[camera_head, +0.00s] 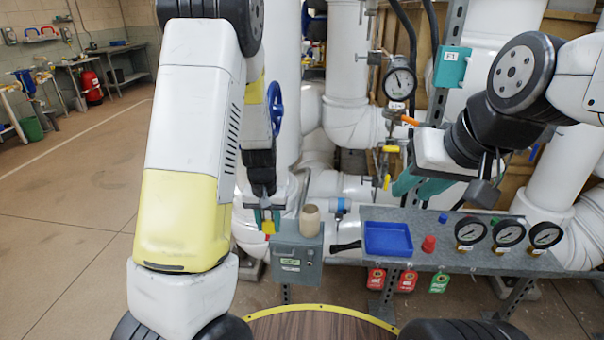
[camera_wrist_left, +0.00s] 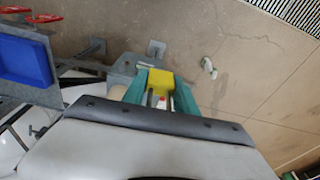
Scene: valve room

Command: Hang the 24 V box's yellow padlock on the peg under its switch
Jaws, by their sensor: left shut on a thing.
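The yellow padlock (camera_head: 268,227) is between the teal fingertips of my left gripper (camera_head: 265,215), which is shut on it. The padlock also shows in the left wrist view (camera_wrist_left: 159,80), its yellow body between the two fingers. The grey box (camera_head: 298,254) with a small label stands just to the right of the padlock; the label is too small to read surely. The peg and the switch cannot be made out. My right gripper (camera_head: 419,187) has its teal fingers apart and looks empty, above the shelf behind the blue tray.
A beige cylinder (camera_head: 310,221) stands on or behind the grey box. A blue tray (camera_head: 388,252), a red knob (camera_head: 429,244) and three gauges (camera_head: 508,233) are on the grey shelf. Red and green tags (camera_head: 407,281) hang from its edge. White pipes (camera_head: 350,120) stand behind.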

